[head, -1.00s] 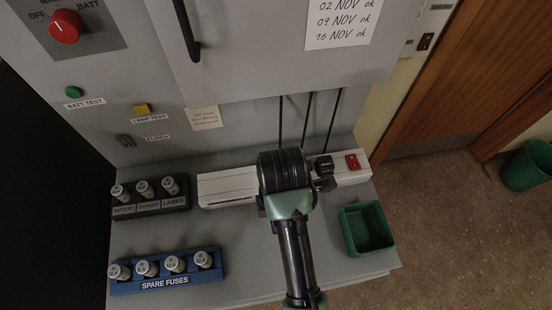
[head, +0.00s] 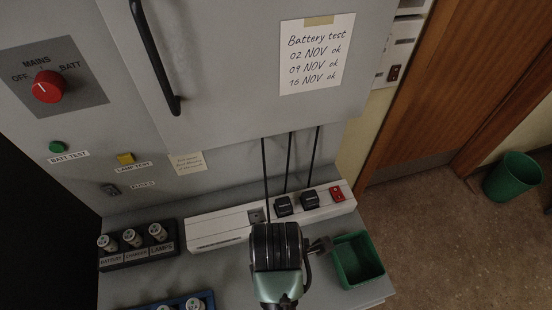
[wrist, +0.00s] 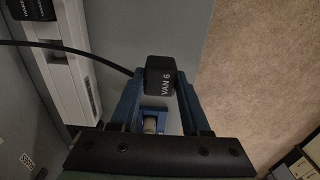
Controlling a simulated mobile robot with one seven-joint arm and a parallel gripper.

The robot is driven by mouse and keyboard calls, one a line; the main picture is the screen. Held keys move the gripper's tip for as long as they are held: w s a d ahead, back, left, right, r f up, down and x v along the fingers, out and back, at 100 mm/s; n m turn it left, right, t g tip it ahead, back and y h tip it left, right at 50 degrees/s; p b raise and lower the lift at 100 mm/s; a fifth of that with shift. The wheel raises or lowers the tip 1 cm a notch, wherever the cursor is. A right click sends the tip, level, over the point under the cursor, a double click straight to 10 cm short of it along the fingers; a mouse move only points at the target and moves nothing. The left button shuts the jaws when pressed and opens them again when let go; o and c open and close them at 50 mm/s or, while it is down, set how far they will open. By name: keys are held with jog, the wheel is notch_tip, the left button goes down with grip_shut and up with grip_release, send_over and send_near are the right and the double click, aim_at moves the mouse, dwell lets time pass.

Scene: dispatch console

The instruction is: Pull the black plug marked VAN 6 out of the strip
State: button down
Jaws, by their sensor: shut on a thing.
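The black plug marked VAN 6 (wrist: 160,76) is between the blue fingers of my gripper (wrist: 160,92) in the wrist view. My gripper is shut on it. The plug is out of the strip and apart from it, with its black cable running off to the left. The white strip (head: 215,230) lies along the back of the shelf in the head view and also shows at the left of the wrist view (wrist: 68,82). A bare grey socket (head: 257,215) shows on it. My wrist hides most of my fingers in the head view.
Two other black plugs (head: 283,205) (head: 310,199) and a red switch (head: 337,193) sit on the strip. A green bin (head: 357,262) stands right of my gripper. Fuse holders (head: 138,252) are at left. Black cables hang behind the strip.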

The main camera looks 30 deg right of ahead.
jog(key=shift+r+p, duration=0.95)
jog(key=shift+p, duration=0.1)
